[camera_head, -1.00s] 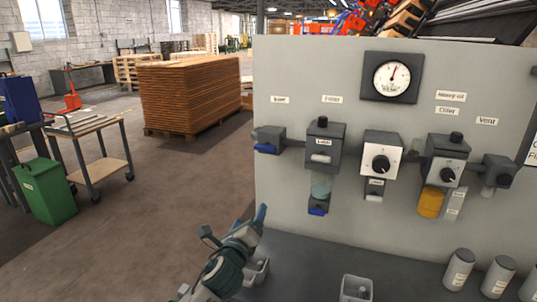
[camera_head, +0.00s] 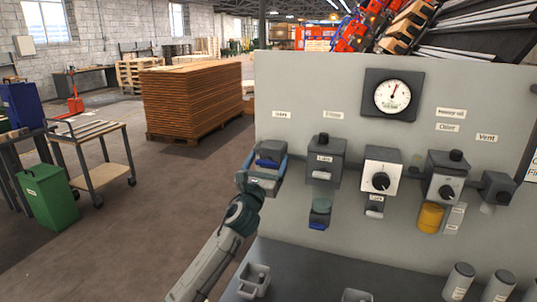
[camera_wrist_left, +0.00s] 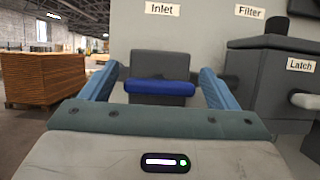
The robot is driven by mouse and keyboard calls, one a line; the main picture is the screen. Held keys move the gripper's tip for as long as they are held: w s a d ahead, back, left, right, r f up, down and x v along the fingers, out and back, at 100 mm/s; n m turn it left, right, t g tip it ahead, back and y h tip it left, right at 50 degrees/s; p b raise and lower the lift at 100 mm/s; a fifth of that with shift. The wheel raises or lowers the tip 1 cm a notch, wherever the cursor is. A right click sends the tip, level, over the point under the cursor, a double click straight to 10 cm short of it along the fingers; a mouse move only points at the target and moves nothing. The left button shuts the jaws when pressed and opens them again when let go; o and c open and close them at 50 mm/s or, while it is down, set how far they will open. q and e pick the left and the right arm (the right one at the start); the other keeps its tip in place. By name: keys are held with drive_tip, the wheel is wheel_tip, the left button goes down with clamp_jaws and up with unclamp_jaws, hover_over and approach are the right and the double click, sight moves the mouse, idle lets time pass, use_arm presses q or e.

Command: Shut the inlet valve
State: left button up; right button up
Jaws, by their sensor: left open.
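The inlet valve (camera_head: 271,151) is a dark grey block with a blue handle (camera_head: 267,163) at the left end of the grey panel, under a small label. In the left wrist view the label reads "Inlet" and the blue handle (camera_wrist_left: 160,87) lies crosswise on the front of the valve body (camera_wrist_left: 161,64). My left gripper (camera_head: 268,165) is open in front of the valve. Its two blue fingers (camera_wrist_left: 158,88) stand on either side of the handle, with gaps showing. Whether they touch the valve I cannot tell. My right gripper is not in view.
Right of the valve is the filter block (camera_head: 325,157) with its latch, close to my left gripper. A gauge (camera_head: 392,96), a regulator with a black knob (camera_head: 381,170) and a vent block (camera_head: 497,188) are further right. Grey trays and cylinders stand on the shelf below.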

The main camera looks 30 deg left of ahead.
use_arm(q)
drive_tip(key=shift+w+a+r, duration=0.2)
drive_tip(key=shift+w+r, duration=0.05)
drive_tip(key=shift+w, duration=0.4)
drive_tip(key=c, duration=1)
